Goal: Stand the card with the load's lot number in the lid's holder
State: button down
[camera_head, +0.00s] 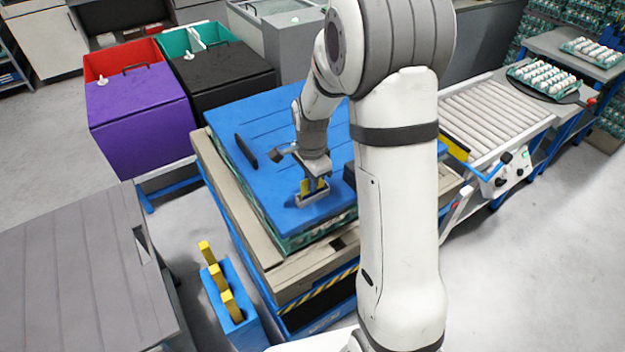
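The blue lid (262,112) lies flat on top of a stack of green egg trays (300,241). A small grey holder (313,199) sits near the lid's front edge. My gripper (314,184) points down at the holder and looks shut on a yellow card (306,187). The card stands upright at the holder; whether its lower edge is inside or just above the slot is hard to tell. The lot number cannot be read. More yellow cards (218,276) stand in a blue rack (241,325) at the lower left.
A dark handle (246,151) stands on the lid's left side. A purple-lidded bin (138,105) and a black-lidded bin (222,80) stand at the back left. A grey table (80,270) is at left. A roller conveyor (495,115) adjoins the right side. My arm covers the lid's right part.

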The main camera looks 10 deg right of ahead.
jog(key=c, duration=1.6)
grip_release()
jog(key=shift+o, duration=0.2)
jog(key=shift+r, duration=0.1)
notch_tip(320, 180, up, 7)
jog(key=shift+b, duration=0.45)
jog(key=shift+r, duration=0.4)
jog(key=s+r+n+t, duration=0.1)
jog(key=s+r+n, duration=0.3)
jog(key=s+n, duration=0.3)
jog(key=s+r+n+t, duration=0.2)
jog(key=s+r+n, duration=0.2)
jog(key=s, duration=1)
jog(key=n, duration=0.3)
jog(key=shift+s+d, duration=0.25)
jog(key=shift+d, duration=0.15)
